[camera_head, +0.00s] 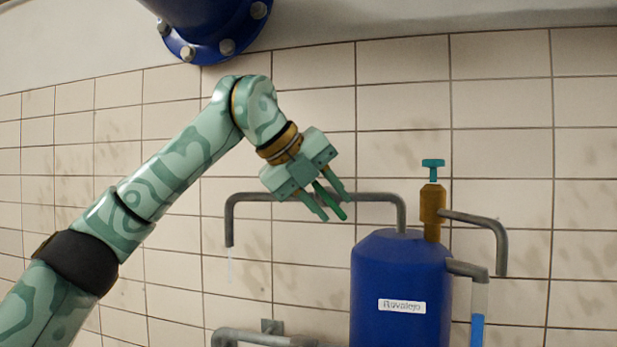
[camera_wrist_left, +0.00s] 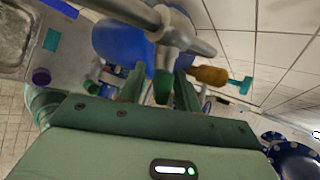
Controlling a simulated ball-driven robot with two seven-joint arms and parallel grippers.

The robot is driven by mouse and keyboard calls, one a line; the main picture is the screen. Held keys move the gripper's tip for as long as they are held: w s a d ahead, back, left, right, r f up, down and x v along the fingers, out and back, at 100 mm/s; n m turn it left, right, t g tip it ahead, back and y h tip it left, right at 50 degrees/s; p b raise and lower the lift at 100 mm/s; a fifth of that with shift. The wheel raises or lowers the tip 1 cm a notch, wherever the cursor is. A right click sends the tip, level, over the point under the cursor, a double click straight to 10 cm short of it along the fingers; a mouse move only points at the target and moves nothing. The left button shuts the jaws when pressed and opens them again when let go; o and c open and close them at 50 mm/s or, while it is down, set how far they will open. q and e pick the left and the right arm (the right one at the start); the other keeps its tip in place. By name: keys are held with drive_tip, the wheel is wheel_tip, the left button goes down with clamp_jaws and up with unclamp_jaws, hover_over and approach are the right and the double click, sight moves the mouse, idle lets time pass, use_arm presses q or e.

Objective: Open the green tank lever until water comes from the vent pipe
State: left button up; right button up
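The blue tank (camera_head: 400,270) stands against the tiled wall, with a grey vent pipe (camera_head: 375,196) running left from its top and bending down. A thin pale streak, like a trickle of water, hangs below the pipe's open end (camera_head: 230,243). The green lever (camera_head: 334,208) hangs at the pipe, partly hidden by my left gripper (camera_head: 325,204). In the left wrist view the lever (camera_wrist_left: 163,86) points between the two fingers of my left gripper (camera_wrist_left: 157,90), with visible gaps beside it. The gripper is open around it. My right gripper is in neither view.
A brass valve (camera_head: 432,205) with a teal handle (camera_head: 433,163) stands on the tank's right, with a bent grey pipe (camera_head: 480,220). Below is a tube with blue liquid (camera_head: 478,330). A lower grey pipe (camera_head: 250,337) and a blue overhead flange (camera_head: 210,35) flank the arm.

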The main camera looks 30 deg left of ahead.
use_arm(q)
drive_tip(key=v, duration=1.6)
drive_tip(key=shift+p, duration=0.4)
drive_tip(key=shift+f, duration=0.1)
idle(1.6)
drive_tip(key=p+x, duration=0.6)
drive_tip(key=x, duration=1)
drive_tip(key=shift+w+d+f, duration=0.1)
drive_tip(key=shift+w, duration=0.05)
clamp_jaws()
